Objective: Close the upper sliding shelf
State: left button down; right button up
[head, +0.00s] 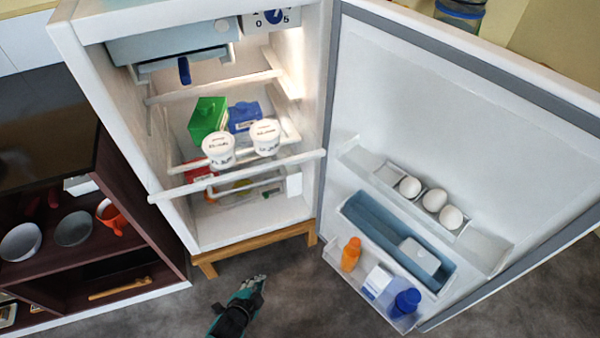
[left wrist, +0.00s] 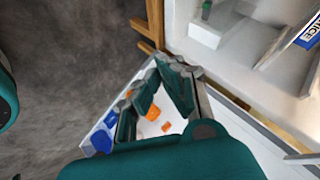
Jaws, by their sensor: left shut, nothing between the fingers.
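The fridge (head: 180,215) stands open. A glass shelf with a long white front bar (head: 238,176) reaches out past the fridge's side walls. A second white shelf bar (head: 215,87) sits higher up, inside the fridge; I cannot tell for sure which one is the upper sliding shelf. White tubs (head: 218,150) and green and blue cartons (head: 207,118) stand behind the front bar. My left gripper (head: 257,282) is low over the floor in front of the fridge, apart from the shelves. It is shut and empty; its fingers also show in the left wrist view (left wrist: 158,68). My right gripper is out of view.
The fridge door (head: 430,120) stands wide open on the right, with eggs (head: 435,200) and bottles (head: 351,254) in its racks. A dark cabinet (head: 140,225) with bowls is on the left. The floor in front (head: 210,290) is clear.

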pick_arm(q)
jog(key=w+d+r+m+t+h+b, duration=0.2)
jog(key=d+r+m, duration=0.15)
jog(key=r, duration=0.55)
jog(key=w+d+r+m+t+h+b, duration=0.1)
jog(key=w+d+r+m+t+b, duration=0.2)
jog(key=r, duration=0.6)
jog(key=w+d+r+m+t+h+b, duration=0.1)
jog(key=d+r+m+t+h+b, duration=0.15)
jog(key=d+r, duration=0.45)
jog(key=w+d+r+p, duration=0.1)
jog(key=w+r, duration=0.1)
jog(key=w, duration=1)
jog(key=shift+m+g, duration=0.3)
jog(key=shift+g, duration=0.15)
jog(key=shift+w, duration=0.15)
